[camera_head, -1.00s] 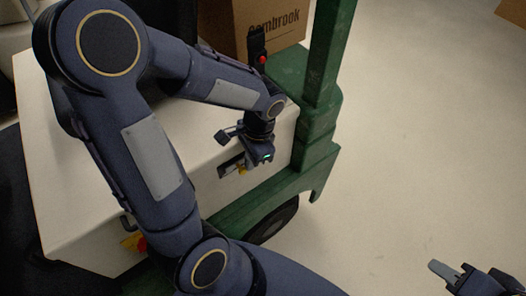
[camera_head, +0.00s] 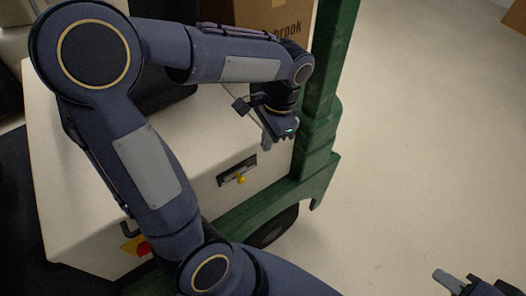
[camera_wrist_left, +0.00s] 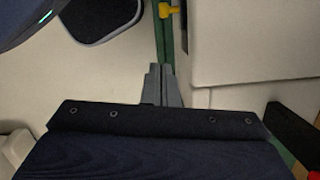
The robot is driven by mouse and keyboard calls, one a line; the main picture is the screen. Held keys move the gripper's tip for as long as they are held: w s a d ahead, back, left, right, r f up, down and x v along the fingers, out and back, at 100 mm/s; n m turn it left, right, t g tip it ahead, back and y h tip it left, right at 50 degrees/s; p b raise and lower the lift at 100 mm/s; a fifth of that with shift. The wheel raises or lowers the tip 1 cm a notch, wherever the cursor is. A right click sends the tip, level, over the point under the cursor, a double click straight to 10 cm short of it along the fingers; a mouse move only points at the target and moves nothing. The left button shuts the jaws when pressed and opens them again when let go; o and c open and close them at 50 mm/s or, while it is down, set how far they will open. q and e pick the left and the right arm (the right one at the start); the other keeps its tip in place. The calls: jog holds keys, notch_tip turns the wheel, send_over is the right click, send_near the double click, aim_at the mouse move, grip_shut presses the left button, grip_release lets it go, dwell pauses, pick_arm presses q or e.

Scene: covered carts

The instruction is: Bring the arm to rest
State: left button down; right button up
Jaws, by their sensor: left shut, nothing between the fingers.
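My left arm comes in from the left over a white box-shaped cart body. My left gripper (camera_head: 268,142) is above the cart's front right edge, pointing down, a little above and right of the recessed slot with the yellow knob (camera_head: 241,180). In the left wrist view its fingers (camera_wrist_left: 162,69) are together with nothing between them. The yellow knob also shows there (camera_wrist_left: 170,11), apart from the fingertips. My right gripper (camera_head: 452,282) is at the bottom right corner, partly cut off, over bare floor; its finger gap is unclear.
The white cart body (camera_head: 90,222) has a green frame and post (camera_head: 322,110) close to the right of my left gripper. A cardboard box (camera_head: 262,16) stands behind. A red and yellow part (camera_head: 139,246) is at the lower left. The floor on the right is clear.

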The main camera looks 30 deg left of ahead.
pick_arm(q)
jog(key=shift+w+d+r, duration=0.1)
jog(key=shift+r, duration=0.7)
jog(key=s+d+r+n+t+h, duration=0.1)
jog(key=s+n+t+h, duration=0.4)
jog(key=s, duration=0.6)
jog(key=shift+s+d+r+n+t, duration=0.4)
jog(key=shift+d+n+t, duration=0.25)
jog(key=shift+n+t, duration=0.75)
jog(key=shift+a, duration=0.1)
